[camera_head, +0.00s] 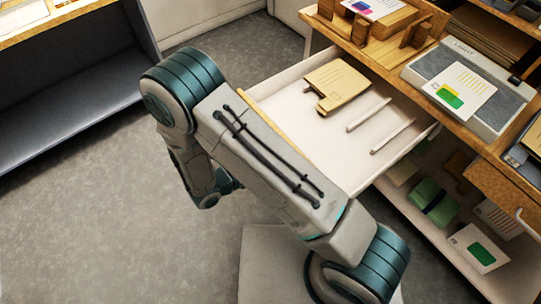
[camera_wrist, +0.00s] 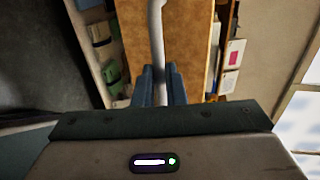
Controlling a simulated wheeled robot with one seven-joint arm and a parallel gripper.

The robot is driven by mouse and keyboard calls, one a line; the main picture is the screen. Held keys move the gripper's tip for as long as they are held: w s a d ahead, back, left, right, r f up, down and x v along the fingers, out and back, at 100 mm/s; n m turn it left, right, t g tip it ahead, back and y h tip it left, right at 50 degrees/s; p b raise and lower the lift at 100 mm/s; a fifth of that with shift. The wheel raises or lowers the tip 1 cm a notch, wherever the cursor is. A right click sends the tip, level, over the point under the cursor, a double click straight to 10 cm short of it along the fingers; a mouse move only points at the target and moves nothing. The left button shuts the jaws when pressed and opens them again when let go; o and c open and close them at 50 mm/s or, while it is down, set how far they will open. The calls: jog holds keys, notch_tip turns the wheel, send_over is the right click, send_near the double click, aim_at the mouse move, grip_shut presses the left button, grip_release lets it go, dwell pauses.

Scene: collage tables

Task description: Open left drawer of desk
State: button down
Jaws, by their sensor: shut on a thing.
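In the head view the desk's left drawer (camera_head: 345,168) is pulled well out. Its inside is pale, and a thin wooden front edge (camera_head: 257,108) shows beside my arm. In the wrist view the drawer's brown wooden front (camera_wrist: 187,40) fills the middle, with a pale bar handle (camera_wrist: 156,30) running down it. My gripper (camera_wrist: 160,85) has its two blue fingers closed around the handle. In the head view my arm hides the gripper, the handle and most of the drawer front.
The drawer holds a tan folder (camera_head: 338,84) and two pale sticks (camera_head: 368,114). The desk top carries wooden organizers (camera_head: 375,25) and a grey device (camera_head: 465,80). A lower shelf (camera_head: 430,230) holds boxes and cards. A dark shelf unit (camera_head: 80,90) stands left; floor between is clear.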

jog(key=c, duration=1.5)
grip_release()
jog(key=shift+s+a, duration=0.25)
jog(key=shift+a, duration=0.15)
jog(key=v, duration=1.3)
jog(key=shift+s+a, duration=0.2)
